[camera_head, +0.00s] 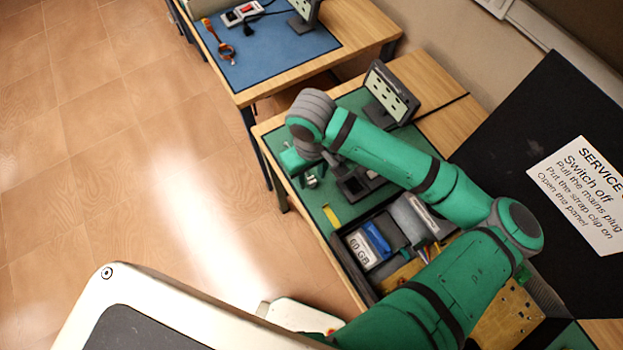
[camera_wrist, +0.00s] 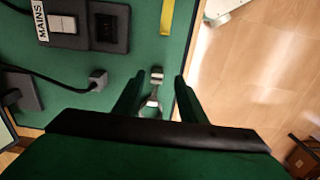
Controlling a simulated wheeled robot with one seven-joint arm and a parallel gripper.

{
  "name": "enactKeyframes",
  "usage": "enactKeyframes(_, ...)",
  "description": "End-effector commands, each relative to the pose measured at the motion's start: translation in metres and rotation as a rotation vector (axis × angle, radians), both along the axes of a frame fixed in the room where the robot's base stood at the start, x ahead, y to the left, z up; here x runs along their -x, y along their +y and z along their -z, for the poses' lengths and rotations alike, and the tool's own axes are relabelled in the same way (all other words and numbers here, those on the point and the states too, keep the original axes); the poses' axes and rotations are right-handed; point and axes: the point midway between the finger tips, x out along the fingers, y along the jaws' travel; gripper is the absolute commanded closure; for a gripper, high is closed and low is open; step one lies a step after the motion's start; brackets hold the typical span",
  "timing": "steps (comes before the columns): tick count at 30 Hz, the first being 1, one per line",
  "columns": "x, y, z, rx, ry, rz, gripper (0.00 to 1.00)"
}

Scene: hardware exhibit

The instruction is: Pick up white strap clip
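The white strap clip (camera_head: 311,181) is a small pale grey-white piece at the near left edge of the green mat. In the wrist view the clip (camera_wrist: 157,76) lies between my fingers, with a paler, narrower part nearer the palm. My gripper (camera_wrist: 159,80) is open, one finger on each side of the clip, and I see no contact. In the head view my gripper (camera_head: 308,176) is low over the mat at the clip. Whether the fingers reach down to the mat cannot be told.
A socket block with a MAINS switch (camera_wrist: 62,24) and a plug on a black cable (camera_wrist: 98,80) lie to the left. A yellow strip (camera_wrist: 167,17) lies beyond. An open equipment case (camera_head: 350,272) is close by; the floor is right of the mat's edge.

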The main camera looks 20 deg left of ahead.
Motion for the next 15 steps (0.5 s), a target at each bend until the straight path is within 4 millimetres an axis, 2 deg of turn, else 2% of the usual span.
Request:
enactKeyframes(7,-0.004,-0.002,0.034,0.000,0.002,0.000,0.62)
enactKeyframes(15,-0.004,0.000,0.042,-0.001,0.000,-0.006,0.62)
